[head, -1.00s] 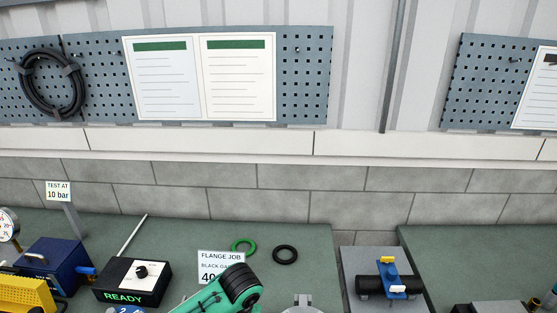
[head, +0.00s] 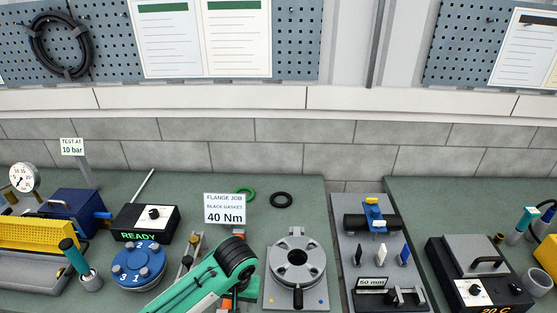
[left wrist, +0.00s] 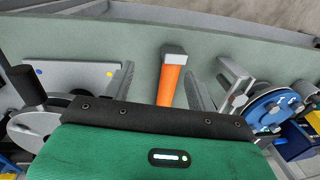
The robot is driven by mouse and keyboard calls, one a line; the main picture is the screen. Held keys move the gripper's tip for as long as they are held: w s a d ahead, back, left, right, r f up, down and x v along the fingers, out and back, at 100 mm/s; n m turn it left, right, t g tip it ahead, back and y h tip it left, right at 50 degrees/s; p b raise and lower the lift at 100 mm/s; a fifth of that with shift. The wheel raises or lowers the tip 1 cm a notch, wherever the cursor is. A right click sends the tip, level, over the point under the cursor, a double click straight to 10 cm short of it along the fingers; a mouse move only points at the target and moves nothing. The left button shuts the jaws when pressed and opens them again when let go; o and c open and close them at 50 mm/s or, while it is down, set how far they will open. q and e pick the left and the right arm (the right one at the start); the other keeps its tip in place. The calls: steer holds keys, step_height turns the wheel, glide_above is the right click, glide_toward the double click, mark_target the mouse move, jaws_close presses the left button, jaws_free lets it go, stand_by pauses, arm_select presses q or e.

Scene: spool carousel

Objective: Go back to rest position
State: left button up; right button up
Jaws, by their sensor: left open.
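My left arm comes in from the bottom of the head view, green with a black joint (head: 237,256) at its end, above the bench in front of the flange job sign (head: 225,208). Its fingers are hidden there. In the left wrist view my left gripper (left wrist: 159,70) is open, its two grey fingers apart. An orange-handled tool (left wrist: 170,84) with a grey end shows between the fingers over the green bench top (left wrist: 70,42). I cannot tell if they touch it, but they are not closed on it. My right gripper is in neither view.
A round grey flange fixture (head: 296,262) stands right of the arm. A blue numbered carousel (head: 138,266) and a black READY box (head: 146,222) stand left. A grey stand with a black cylinder (head: 367,222) is further right. Black and green rings lie behind the arm.

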arm_select(q)
steer(key=s+f+m+t+h, duration=0.1)
steer(key=s+f+h, duration=0.15)
steer(key=s, duration=0.75)
steer(key=s+a+r+t, duration=0.2)
steer(key=s+a, duration=0.9)
steer(key=a, duration=0.1)
step_height(320, 180, down, 37)
steer(key=g+b, duration=0.1)
steer(key=b, duration=0.4)
steer(key=s+a+f+g+y+b, duration=0.1)
steer(key=s+a+f+b, duration=0.2)
steer(key=s+f, duration=1.6)
step_height(320, 180, down, 4)
steer(key=shift+s+a+r+b, duration=0.15)
steer(key=shift+s+b, duration=0.1)
steer(key=shift+b, duration=0.25)
